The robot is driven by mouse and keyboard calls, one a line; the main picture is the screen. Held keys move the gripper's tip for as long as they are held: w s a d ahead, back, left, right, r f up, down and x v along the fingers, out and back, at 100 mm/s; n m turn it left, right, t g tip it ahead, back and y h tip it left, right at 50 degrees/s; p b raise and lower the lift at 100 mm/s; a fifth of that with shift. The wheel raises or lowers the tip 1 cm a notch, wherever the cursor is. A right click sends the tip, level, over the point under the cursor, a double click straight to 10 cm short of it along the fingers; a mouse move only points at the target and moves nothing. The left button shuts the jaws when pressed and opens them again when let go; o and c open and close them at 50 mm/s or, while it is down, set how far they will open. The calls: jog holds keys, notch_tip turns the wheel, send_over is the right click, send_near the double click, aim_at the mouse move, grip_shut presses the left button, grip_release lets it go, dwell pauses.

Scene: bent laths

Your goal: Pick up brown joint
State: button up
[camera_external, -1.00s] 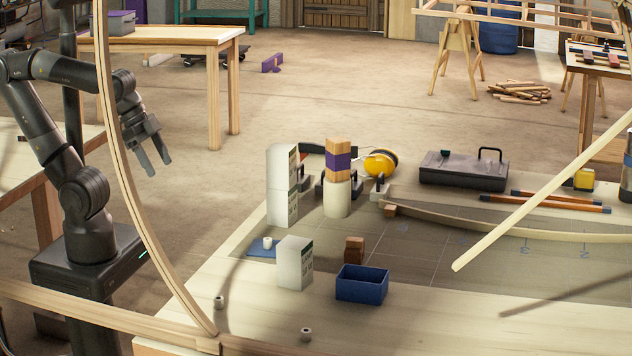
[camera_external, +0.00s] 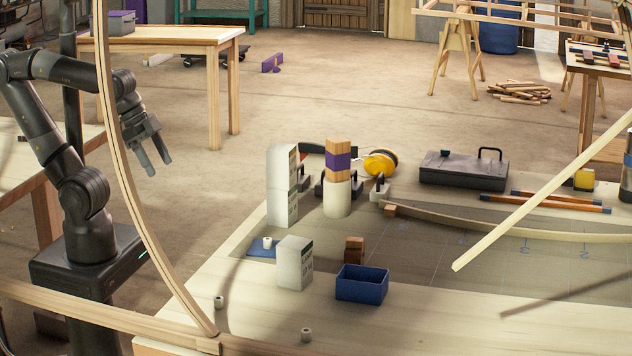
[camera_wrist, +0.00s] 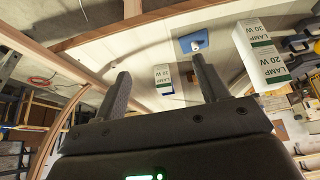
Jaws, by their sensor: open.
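A small brown block (camera_external: 354,249), which looks like the brown joint, stands on the workbench just behind a blue open box (camera_external: 361,284). Another small brown block (camera_external: 390,210) sits at the left end of a bent lath (camera_external: 480,225). I cannot tell for sure which one is the brown joint. My gripper (camera_external: 158,160) hangs at the left, above the floor and well away from both blocks. Its fingers are apart with nothing between them; they also show in the wrist view (camera_wrist: 163,95). I cannot make out either brown block in the wrist view.
A tall curved lath (camera_external: 133,190) stands between my arm and the bench. White lamp boxes (camera_external: 294,263) (camera_wrist: 262,55), a stacked column (camera_external: 337,195) and a blue pad (camera_external: 262,250) stand left of the blocks. A slanted lath (camera_external: 545,200) crosses the right side.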

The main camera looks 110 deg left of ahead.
jog(key=shift+o, duration=0.2)
jog(key=o, duration=0.5)
jog(key=n+g, duration=0.1)
send_over(354, 239)
jog(key=s, duration=0.4)
notch_tip(354, 239, down, 10)
jog(key=shift+y, duration=0.3)
jog(key=shift+x, duration=5.7)
